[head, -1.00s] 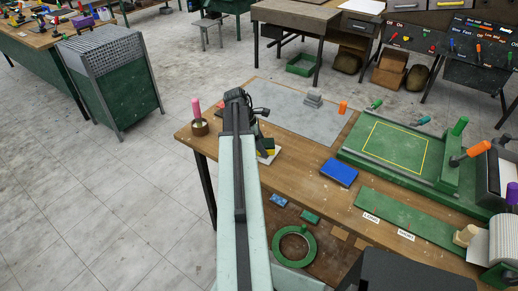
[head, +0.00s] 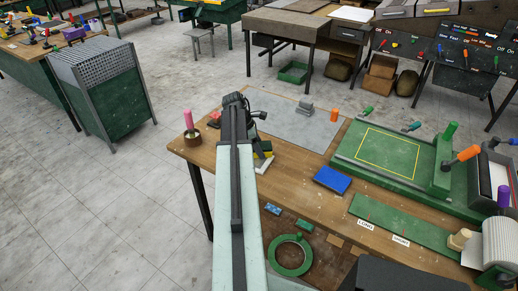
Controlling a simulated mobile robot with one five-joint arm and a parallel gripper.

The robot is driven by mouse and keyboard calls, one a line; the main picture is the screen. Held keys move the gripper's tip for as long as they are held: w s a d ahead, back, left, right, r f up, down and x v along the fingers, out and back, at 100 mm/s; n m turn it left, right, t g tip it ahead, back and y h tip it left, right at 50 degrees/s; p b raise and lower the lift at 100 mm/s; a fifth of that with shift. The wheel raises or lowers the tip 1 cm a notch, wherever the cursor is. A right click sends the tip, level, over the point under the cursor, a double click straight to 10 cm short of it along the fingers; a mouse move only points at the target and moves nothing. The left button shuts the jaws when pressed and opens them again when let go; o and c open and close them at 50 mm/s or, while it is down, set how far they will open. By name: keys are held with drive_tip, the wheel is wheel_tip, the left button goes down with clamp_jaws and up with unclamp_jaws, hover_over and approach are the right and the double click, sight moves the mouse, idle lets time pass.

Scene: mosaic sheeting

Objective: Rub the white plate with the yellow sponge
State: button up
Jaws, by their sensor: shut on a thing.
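My gripper (head: 250,142) is at the far end of my arm, over the left part of the wooden table. It is shut on the yellow sponge (head: 265,154), a small yellow patch just right of the arm. The white plate (head: 263,164) shows as a pale edge just below the sponge. My arm hides most of the plate. I cannot tell whether the sponge touches it. The fingertips are too small and covered to make out.
A pink-handled tool in a brown round holder (head: 192,137) stands left of my arm. A blue block (head: 332,179), a green ring (head: 290,255) and a green framed board (head: 395,150) lie right.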

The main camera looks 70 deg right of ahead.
drive_tip(key=shift+r+p, duration=2.65)
drive_tip(key=shift+r, duration=0.25)
drive_tip(key=shift+r, duration=0.1)
wheel_tip(320, 180, up, 3)
drive_tip(key=p, duration=0.3)
